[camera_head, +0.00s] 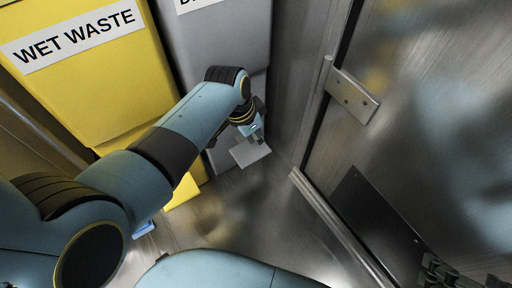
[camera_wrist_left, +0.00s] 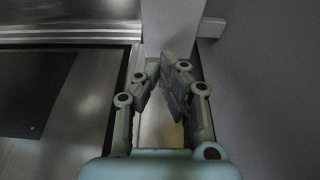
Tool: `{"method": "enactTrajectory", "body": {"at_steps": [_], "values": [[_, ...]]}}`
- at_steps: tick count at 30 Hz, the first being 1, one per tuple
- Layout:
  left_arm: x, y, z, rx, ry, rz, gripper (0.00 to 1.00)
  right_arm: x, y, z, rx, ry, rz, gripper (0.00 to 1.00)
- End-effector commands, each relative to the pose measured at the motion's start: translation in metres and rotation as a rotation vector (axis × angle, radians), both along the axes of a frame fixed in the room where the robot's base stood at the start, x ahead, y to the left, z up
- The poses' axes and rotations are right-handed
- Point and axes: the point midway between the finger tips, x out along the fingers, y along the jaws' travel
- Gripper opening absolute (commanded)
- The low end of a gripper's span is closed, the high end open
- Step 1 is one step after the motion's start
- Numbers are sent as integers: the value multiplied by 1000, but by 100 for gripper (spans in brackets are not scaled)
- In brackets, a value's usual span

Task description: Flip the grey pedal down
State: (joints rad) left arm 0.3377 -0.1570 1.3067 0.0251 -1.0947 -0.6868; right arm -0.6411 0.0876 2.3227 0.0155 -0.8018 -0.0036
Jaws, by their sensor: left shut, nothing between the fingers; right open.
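The grey pedal (camera_head: 250,152) is a flat, light plate at the foot of the grey bin (camera_head: 222,45). My left arm reaches across from the left, and its gripper (camera_head: 257,135) is just above the pedal, partly overlapping it in the head view. I cannot tell whether they touch. In the left wrist view the left gripper's fingers (camera_wrist_left: 165,75) are shut and empty, with a pale grey block just beyond the tips. My right gripper (camera_head: 440,272) is open and empty at the lower right edge, away from the pedal, partly cut off.
The yellow bin (camera_head: 90,80) labelled WET WASTE stands left of the grey bin. A metal wall with a bracket (camera_head: 352,96) and a dark panel (camera_head: 375,215) rises on the right. The metal floor (camera_head: 240,210) in front of the pedal is clear.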

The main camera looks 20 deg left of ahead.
Motion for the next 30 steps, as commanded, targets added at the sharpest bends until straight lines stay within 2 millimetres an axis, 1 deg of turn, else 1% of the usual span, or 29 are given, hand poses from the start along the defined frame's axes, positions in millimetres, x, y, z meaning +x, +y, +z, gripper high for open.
{"method": "enactTrajectory", "body": {"at_steps": [1, 3, 10, 18, 30], "values": [[-1, 0, -9, 0, 4, 0, 0, -1, 0, -10, 0, -23, 0, 79], [-1, 0, -15, 0, 4, 0, 0, 0, 0, -17, 1, -73, 1, 79], [-1, 0, -32, 0, 2, 0, 0, -1, 1, -33, 4, -226, 9, 79], [0, 0, -40, 1, 1, 0, 0, -4, 3, -37, 8, -332, 17, 79], [0, 0, -40, 1, -1, 0, 0, -4, 3, -36, 8, -346, 19, 79]]}}
